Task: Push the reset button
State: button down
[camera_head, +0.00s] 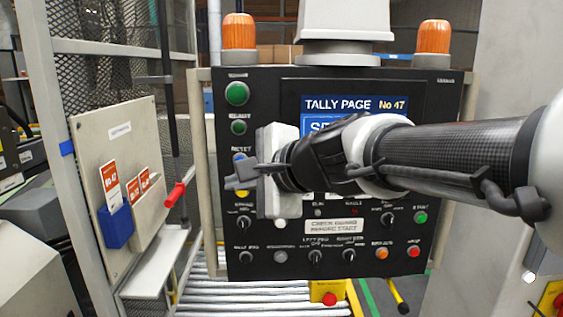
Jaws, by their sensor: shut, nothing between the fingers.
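The black control panel (263,100) faces me. In its left column of buttons, a label that looks like "RESET" stands above a blue button (239,158). My arm comes in from the right and covers part of the screen.
Two green buttons sit higher in the column, one large (237,93), one smaller (238,127). A yellow button (241,194) shows below my gripper. Knobs and small buttons fill the lower panel. A board with a blue card holder (116,227) and a red handle (175,195) stand at left.

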jog(key=w, duration=0.8)
jog(key=shift+w+a, duration=0.2)
dwell(1.8)
jog(key=shift+w, duration=0.45)
jog(key=shift+w, duration=0.4)
dwell(0.5)
jog(key=shift+s, duration=0.2)
jog(key=shift+s+b, duration=0.35)
jog(key=shift+s, duration=0.3)
jog(key=s, duration=0.5)
jog(key=shift+d+b, duration=0.15)
jog(key=shift+b, duration=0.15)
